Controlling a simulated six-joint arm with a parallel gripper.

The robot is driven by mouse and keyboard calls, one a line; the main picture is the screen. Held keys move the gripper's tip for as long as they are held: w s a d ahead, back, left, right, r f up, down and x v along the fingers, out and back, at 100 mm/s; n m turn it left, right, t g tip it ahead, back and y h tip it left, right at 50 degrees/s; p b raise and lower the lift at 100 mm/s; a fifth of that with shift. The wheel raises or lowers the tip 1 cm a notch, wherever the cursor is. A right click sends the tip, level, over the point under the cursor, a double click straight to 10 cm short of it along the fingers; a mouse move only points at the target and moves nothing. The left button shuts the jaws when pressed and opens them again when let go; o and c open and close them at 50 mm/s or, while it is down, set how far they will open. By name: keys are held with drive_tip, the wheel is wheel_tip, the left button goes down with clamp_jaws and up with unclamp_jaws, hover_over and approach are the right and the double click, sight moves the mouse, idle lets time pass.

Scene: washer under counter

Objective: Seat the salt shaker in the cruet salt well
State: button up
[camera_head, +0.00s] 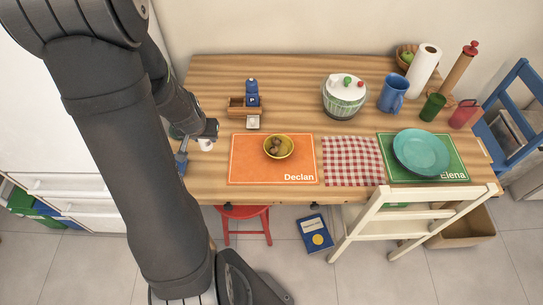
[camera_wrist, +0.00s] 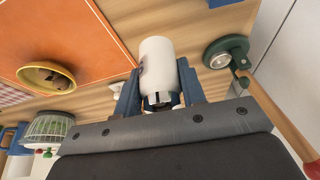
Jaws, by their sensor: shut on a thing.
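The salt shaker is a white cylinder (camera_wrist: 158,62) between the blue fingers of my gripper (camera_wrist: 160,92) in the wrist view. My gripper is shut on it; a dark, metallic-looking end sits near the gripper. In the head view the white shaker (camera_head: 206,145) shows only partly below my gripper (camera_head: 210,136), near the table's left end. The wooden cruet (camera_head: 236,106) stands apart, to the right and farther back. A blue pepper shaker marked P (camera_head: 252,99) stands in its right part. The left part looks empty, but its inside is hard to see.
A small pale square piece (camera_head: 253,122) is at the cruet's front. An orange mat (camera_head: 245,170) with a yellow bowl (camera_head: 278,155) lies right of my gripper. A green round object (camera_wrist: 226,52) is near the shaker. A salad spinner (camera_head: 345,103) stands right of the cruet, with bare wood between.

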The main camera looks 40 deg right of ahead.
drive_tip(key=s+d+r+m+g, duration=0.1)
drive_tip(key=s+d+r+m, duration=0.2)
drive_tip(key=s, duration=0.4)
drive_tip(key=s+d+m+g+h, duration=0.1)
drive_tip(key=s+d+m, duration=0.2)
drive_tip(key=s+d, duration=0.3)
drive_tip(key=s+d+r+m+g, duration=0.1)
drive_tip(key=s+d+r+m, duration=0.15)
drive_tip(key=s, duration=0.55)
drive_tip(key=w+f, duration=0.2)
drive_tip(key=w, duration=0.1)
drive_tip(key=w+f, duration=0.3)
drive_tip(key=w, duration=0.1)
drive_tip(key=w+a+f, duration=0.1)
drive_tip(key=w+f, duration=0.1)
drive_tip(key=w, duration=0.2)
drive_tip(key=shift+f, duration=2.3)
drive_tip(key=shift+f, duration=0.15)
drive_tip(key=o, duration=1.1)
